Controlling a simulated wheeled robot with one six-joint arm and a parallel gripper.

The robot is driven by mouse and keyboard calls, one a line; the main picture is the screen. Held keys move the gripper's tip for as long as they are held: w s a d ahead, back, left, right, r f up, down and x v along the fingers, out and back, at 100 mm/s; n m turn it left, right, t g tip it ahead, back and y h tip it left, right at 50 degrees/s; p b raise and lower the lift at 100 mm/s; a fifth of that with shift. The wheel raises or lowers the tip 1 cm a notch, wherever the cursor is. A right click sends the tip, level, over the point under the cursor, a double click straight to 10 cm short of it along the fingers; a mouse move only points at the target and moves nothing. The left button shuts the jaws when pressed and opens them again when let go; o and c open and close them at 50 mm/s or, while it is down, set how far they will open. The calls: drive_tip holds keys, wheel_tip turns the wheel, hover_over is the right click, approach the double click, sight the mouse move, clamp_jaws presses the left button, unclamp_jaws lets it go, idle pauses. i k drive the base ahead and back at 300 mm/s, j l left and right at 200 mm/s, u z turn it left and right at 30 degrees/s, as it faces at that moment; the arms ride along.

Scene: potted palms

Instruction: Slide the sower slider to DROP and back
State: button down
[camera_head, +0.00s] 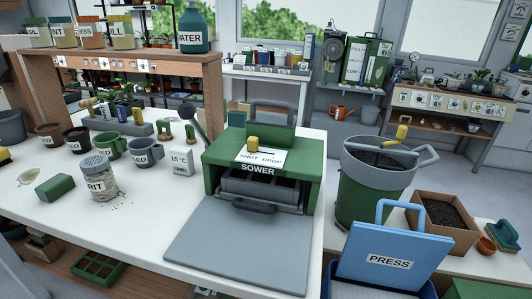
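The green sower (218,158) stands on the white bench at picture centre, its front marked SOWER. On its top lies a white card (277,160) reading SHUT DROP. The yellow slider knob (252,142) stands just behind the card, closer to the SHUT word than to DROP. A grey handle arches up behind the knob. The sower's front is open, with a dark cell tray (262,183) inside and a grey panel (240,250) lying in front. My gripper is not in view, and nothing is seen touching the knob.
A grit jar (101,178), green block (54,188) and labelled mugs (144,153) stand left of the sower. A white 15° box (181,161) is close by its left side. A green bucket (370,200) and blue PRESS board (390,262) are at right.

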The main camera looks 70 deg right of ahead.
sight(253, 142)
drive_tip(key=z, duration=1.5)
drive_tip(key=k+j+z, duration=0.25)
drive_tip(key=k, duration=0.25)
